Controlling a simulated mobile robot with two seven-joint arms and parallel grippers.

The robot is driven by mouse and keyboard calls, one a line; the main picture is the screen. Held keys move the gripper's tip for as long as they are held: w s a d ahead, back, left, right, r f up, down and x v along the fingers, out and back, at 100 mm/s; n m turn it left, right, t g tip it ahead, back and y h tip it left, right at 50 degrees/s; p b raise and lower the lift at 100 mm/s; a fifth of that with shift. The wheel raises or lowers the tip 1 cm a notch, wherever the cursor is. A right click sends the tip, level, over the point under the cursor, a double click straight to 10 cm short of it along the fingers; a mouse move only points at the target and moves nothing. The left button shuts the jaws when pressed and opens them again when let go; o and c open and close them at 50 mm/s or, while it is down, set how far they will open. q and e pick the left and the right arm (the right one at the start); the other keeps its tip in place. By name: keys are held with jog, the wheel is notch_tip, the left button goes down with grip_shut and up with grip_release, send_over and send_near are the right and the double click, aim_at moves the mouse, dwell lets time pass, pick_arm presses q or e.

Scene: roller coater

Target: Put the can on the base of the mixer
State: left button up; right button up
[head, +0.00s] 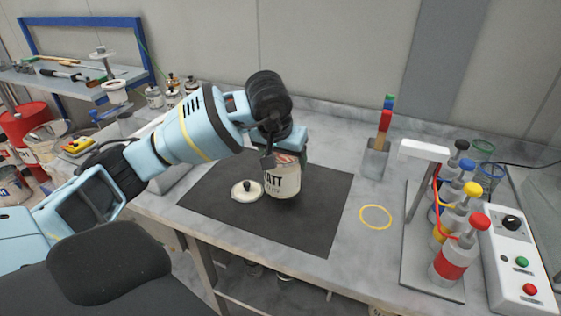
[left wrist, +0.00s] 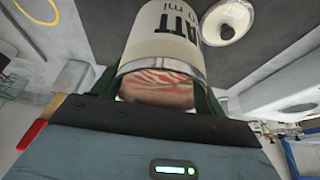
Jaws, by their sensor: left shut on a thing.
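The can (head: 283,184) is white with black letters ending in "ATT". It is upright over the dark mat, and I cannot tell if its bottom touches the mat. My left gripper (head: 284,158) comes from above and is shut on the can near its rim. In the left wrist view the can (left wrist: 160,35) is between the fingers, its top open with streaky reddish-white contents. The mixer seems to be the stand at right, with a white head (head: 424,150) over a flat grey base (head: 417,262); I cannot be sure. My right gripper is out of view.
A white lid (head: 247,190) lies on the mat (head: 318,225), left of the can. A yellow ring (head: 375,217) lies on the bare table to the right. Several colour-capped bottles (head: 450,258) stand along the grey base, beside a control box (head: 519,262). A cup (head: 374,160) holds sticks behind.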

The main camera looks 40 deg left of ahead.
aim_at(281, 160)
pick_arm(q)
jog(key=shift+w+a, duration=0.9)
jog(key=shift+w, duration=0.05)
jog(key=x, duration=0.2)
jog(key=shift+s+a+f, duration=0.15)
jog(key=shift+f, duration=0.2)
jog(key=shift+f+p, duration=0.3)
jog(key=shift+f, duration=0.3)
jog(key=shift+f, duration=0.1)
jog(key=o, duration=1.3)
jog(key=shift+f, duration=0.1)
jog(key=shift+s+r, duration=0.1)
jog(key=shift+r, duration=0.4)
jog(key=shift+o, duration=0.5)
jog(key=v, duration=1.1)
jog(key=shift+s+r, duration=0.15)
